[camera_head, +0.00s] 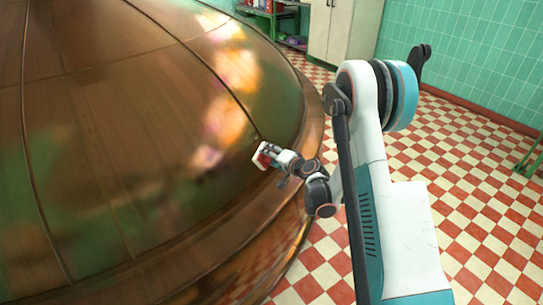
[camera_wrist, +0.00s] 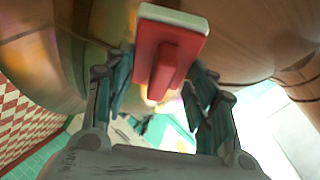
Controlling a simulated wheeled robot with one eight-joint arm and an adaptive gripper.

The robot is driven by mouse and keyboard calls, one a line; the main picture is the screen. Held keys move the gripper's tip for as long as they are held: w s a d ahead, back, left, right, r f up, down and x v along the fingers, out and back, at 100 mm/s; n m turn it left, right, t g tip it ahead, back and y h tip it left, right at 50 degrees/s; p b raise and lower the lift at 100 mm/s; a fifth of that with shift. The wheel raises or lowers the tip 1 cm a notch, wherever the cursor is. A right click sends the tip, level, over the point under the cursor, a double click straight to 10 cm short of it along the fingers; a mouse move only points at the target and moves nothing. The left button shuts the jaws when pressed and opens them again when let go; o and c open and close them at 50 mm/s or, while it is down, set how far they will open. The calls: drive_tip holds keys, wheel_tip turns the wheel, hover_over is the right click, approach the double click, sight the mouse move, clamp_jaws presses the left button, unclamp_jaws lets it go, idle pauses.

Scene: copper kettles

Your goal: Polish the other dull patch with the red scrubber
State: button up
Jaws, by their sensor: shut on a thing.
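The large copper kettle (camera_head: 110,130) fills the left of the head view. Its domed side also shows in the wrist view (camera_wrist: 240,45). My gripper (camera_head: 271,154) is at the kettle's lower right side, shut on the red scrubber (camera_head: 262,155). In the wrist view the scrubber (camera_wrist: 168,45) has a red block with a ridge handle between my fingers (camera_wrist: 163,78) and a pale pad on its far side. The pad faces the kettle; I cannot tell whether it touches. Bright blotches show on the copper above the gripper; I cannot clearly make out a dull patch.
A copper ledge (camera_head: 314,120) runs around the kettle's base. Red and white checkered floor (camera_head: 450,145) lies open to the right. A pale cabinet (camera_head: 345,30) and a green shelf (camera_head: 290,42) stand at the back by the green tiled wall (camera_head: 470,45).

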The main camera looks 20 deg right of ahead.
drive_tip(key=shift+w, duration=0.1)
drive_tip(key=shift+w+a+f, duration=0.75)
drive_tip(key=shift+w+a, duration=0.1)
drive_tip(key=shift+w, duration=0.1)
drive_tip(key=shift+w+a+f, duration=0.7)
drive_tip(key=shift+w+a, duration=0.15)
drive_tip(key=shift+w, duration=0.05)
drive_tip(key=shift+w+a+f, duration=0.5)
drive_tip(key=shift+w+a, duration=0.15)
drive_tip(key=shift+w, duration=0.05)
drive_tip(key=shift+d, duration=0.1)
drive_tip(key=w+d, duration=1)
drive_tip(key=shift+d, duration=0.2)
idle(1.5)
drive_tip(key=shift+s+f, duration=0.1)
drive_tip(key=shift+s, duration=0.05)
